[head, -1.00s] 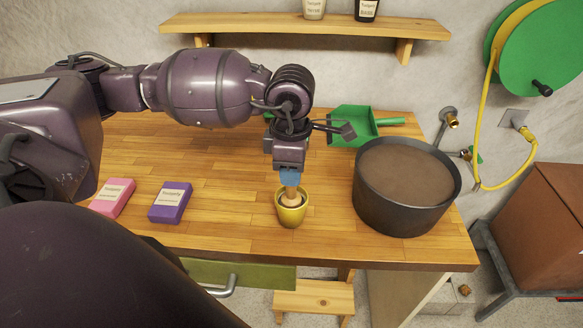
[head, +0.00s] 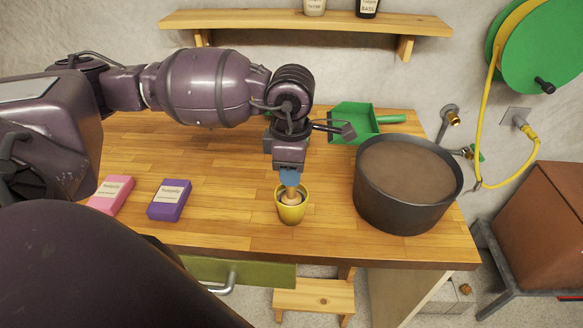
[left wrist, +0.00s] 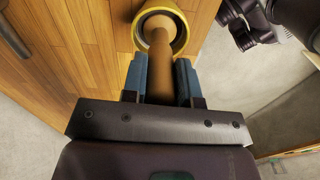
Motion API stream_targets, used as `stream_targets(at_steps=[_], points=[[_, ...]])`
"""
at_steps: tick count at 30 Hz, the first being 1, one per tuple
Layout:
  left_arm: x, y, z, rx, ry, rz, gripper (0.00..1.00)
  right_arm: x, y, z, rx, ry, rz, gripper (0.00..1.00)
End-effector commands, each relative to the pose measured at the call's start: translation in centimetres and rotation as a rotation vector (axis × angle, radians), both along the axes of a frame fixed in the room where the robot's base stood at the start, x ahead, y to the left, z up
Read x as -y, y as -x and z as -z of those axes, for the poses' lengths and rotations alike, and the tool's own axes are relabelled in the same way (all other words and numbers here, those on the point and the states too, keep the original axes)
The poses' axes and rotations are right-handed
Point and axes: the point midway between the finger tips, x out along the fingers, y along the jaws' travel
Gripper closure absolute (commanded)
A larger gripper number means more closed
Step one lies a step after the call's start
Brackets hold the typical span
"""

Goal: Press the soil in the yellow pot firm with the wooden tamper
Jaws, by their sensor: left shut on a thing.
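The yellow pot (head: 292,212) stands upright on the wooden workbench, left of the large dark tub; it also shows in the left wrist view (left wrist: 181,17). My left gripper (head: 289,178) is above the pot, with blue fingers shut on the wooden tamper (left wrist: 162,75). The tamper points down into the pot's mouth, and its rounded lower end (head: 291,198) is inside the rim. The soil in the pot is mostly hidden by the tamper, and I cannot tell whether the tamper touches it.
A large dark tub of soil (head: 371,212) stands right of the pot. A green dustpan (head: 350,120) lies behind. A purple box (head: 169,201) and a pink box (head: 111,195) lie to the left. The workbench (head: 235,225) is clear between the purple box and pot.

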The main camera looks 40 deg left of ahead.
Motion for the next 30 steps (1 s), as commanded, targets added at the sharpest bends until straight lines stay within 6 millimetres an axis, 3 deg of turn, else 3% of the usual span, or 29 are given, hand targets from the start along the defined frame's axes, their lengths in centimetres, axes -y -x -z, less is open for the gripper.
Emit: stream_targets(at_steps=[12,30], points=[[0.0,0.0,0.1,-0.002,0.000,0.000,0.96,0.2,1.1,0.9,-0.026,0.000,0.006,0.57],[0.0,0.1,0.3,-0.004,0.000,0.000,0.96,0.0,0.1,0.4,-0.004,0.000,0.000,0.57]])
